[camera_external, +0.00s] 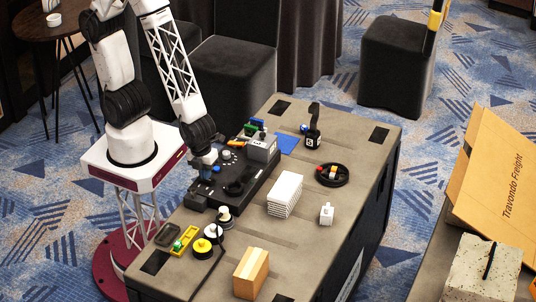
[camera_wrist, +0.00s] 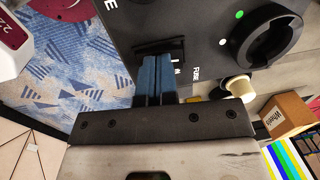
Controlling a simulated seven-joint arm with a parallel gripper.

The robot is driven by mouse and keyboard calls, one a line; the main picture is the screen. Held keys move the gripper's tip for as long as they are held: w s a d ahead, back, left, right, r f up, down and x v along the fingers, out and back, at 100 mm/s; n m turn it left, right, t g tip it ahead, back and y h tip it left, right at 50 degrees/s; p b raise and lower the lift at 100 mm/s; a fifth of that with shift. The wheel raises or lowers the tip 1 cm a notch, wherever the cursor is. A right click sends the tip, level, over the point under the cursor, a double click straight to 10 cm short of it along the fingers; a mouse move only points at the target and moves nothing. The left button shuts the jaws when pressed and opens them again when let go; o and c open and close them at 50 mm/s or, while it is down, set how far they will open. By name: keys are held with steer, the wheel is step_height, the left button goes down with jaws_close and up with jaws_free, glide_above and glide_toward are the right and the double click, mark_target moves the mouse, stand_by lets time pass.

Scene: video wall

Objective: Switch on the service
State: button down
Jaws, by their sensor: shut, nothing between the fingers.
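A black control box (camera_external: 228,188) lies at the near-left side of the grey case top in the external view. In the wrist view its panel (camera_wrist: 205,20) fills the top right, with a dark rocker switch (camera_wrist: 160,47) marked with a white line, the lettering FUSE, and a large round black knob (camera_wrist: 266,38) beside a green dot. My gripper (camera_wrist: 155,62) is shut and empty, its blue fingertips at the rocker and covering part of it. I cannot tell whether they touch. In the external view my gripper (camera_external: 211,168) is low over the box.
A white paper stack (camera_external: 285,194), a coiled black cable (camera_external: 332,175), a small white block (camera_external: 326,213), a cardboard box (camera_external: 251,273) and a yellow-black round item (camera_external: 202,248) stand on the case (camera_external: 320,255). Clear surface lies along its right side.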

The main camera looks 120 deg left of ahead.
steer(key=shift+r, duration=0.15)
step_height(320, 180, up, 14)
steer(key=s, duration=0.2)
steer(key=shift+f, duration=0.25)
steer(key=shift+s, duration=0.1)
stand_by(0.4)
steer(key=shift+w+d+t, duration=0.1)
steer(key=shift+w+t, duration=0.2)
steer(key=shift+w, duration=0.4)
steer(key=shift+f, duration=0.15)
steer(key=f, duration=0.4)
steer(key=w+f, duration=0.1)
steer(key=f, duration=0.4)
steer(key=w+f, duration=0.1)
steer(key=f, duration=0.3)
steer(key=shift+w+f, duration=0.1)
steer(key=shift+f, duration=0.2)
